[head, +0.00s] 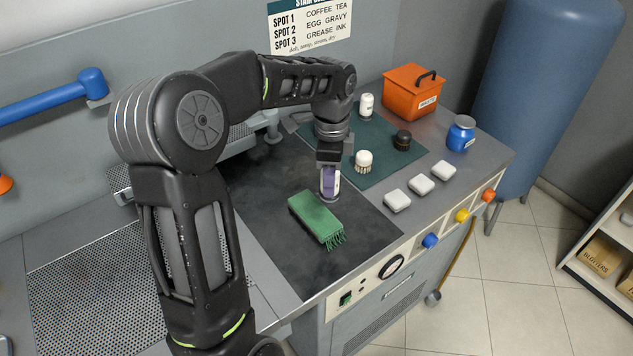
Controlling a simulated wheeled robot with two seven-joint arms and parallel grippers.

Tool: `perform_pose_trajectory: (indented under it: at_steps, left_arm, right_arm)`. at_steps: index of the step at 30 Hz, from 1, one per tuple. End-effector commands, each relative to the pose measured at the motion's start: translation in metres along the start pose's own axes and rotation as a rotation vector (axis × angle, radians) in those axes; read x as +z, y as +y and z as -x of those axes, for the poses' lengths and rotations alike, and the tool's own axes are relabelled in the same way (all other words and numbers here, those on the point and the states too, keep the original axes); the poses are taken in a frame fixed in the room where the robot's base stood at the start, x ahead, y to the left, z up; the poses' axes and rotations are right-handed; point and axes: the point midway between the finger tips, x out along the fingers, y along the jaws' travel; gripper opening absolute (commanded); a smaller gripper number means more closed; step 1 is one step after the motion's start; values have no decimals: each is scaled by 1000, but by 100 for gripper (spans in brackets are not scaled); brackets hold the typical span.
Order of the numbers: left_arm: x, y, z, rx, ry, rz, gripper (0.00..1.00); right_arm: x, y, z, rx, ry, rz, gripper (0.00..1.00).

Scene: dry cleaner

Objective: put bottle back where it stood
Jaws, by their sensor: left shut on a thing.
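My left gripper (331,162) reaches down from above and is shut on a small purple bottle (328,184) with a white label. The bottle is upright at the dark board's right side, just behind a folded green fringed cloth (316,218). I cannot tell whether its base touches the board or hangs just above it. The gripper hides its top. A teal mat (383,174) lies behind and to the right, with a white bottle (366,106) at its back. My right gripper is not in view.
On the teal mat are a white-topped brush (363,161) and a dark round item (402,140). The dark board (273,238) is clear left of the cloth.

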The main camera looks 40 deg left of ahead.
Motion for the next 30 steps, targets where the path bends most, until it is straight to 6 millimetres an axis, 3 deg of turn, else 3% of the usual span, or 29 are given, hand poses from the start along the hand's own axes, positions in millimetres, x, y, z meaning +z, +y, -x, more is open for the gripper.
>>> perform_pose_trajectory:
  at_steps: [9, 15, 20, 30]
  left_arm:
    - [-101, 17, -20, 4, 2, 589, 0]
    - [-147, 33, -25, -1, -3, 904, 0]
    - [-161, 38, -25, -5, -4, 1014, 0]
    - [-161, 39, -25, -5, -4, 1028, 0]
  right_arm:
    - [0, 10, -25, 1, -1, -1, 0]
    - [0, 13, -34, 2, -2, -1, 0]
    - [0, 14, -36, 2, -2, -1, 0]
    - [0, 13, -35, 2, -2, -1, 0]
